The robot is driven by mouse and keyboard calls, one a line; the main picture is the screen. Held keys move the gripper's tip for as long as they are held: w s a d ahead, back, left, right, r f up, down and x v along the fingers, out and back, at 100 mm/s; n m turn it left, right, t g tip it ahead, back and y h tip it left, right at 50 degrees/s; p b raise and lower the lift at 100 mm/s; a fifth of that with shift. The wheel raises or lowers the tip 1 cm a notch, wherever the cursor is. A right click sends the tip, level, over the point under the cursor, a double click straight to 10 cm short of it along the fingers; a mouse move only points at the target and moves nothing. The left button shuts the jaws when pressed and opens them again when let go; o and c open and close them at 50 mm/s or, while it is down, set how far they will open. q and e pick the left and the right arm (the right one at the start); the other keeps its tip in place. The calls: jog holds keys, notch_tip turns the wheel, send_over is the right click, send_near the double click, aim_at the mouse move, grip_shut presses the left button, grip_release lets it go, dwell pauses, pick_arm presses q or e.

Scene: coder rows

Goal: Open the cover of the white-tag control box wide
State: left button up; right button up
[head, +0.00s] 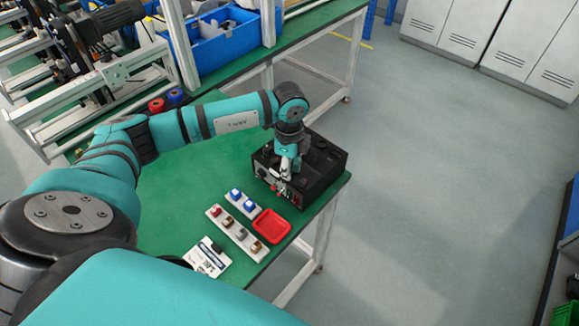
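A black control box (330,162) stands near the right corner of the green table. Its front left face carries small knobs and red parts (282,188). My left gripper (287,172) points down at the box's front left edge, over part of its top and face. Its fingers are small and overlap the box, so I cannot tell whether they are open, shut or touching it. The cover's position and a white tag are not clear behind the gripper. My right gripper is not in view.
A red tray (271,226) lies in front of the box. Beside it are a strip with several coloured pieces (234,230), a smaller strip with blue pieces (244,204) and a white card (207,257). Green table (180,190) is bare left of the box; floor is open to the right.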

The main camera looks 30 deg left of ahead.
pick_arm(q)
grip_shut()
jog(key=shift+r, duration=0.1)
jog(key=shift+w+d+r+g, duration=0.1)
jog(key=shift+w+r+g, duration=0.35)
jog(key=shift+g, duration=0.55)
jog(key=g, duration=0.1)
jog(key=w+r+g+y, duration=0.1)
jog(key=g, duration=0.1)
jog(key=shift+w+d+r, duration=0.1)
jog(key=shift+r, duration=0.05)
jog(key=shift+w+r+g+p, duration=0.25)
jog(key=shift+w+g+p, duration=0.05)
jog(key=shift+g, duration=0.5)
jog(key=o, duration=0.5)
grip_release()
jog(key=shift+f, duration=0.1)
jog(key=v, duration=0.7)
jog(key=shift+w, duration=0.3)
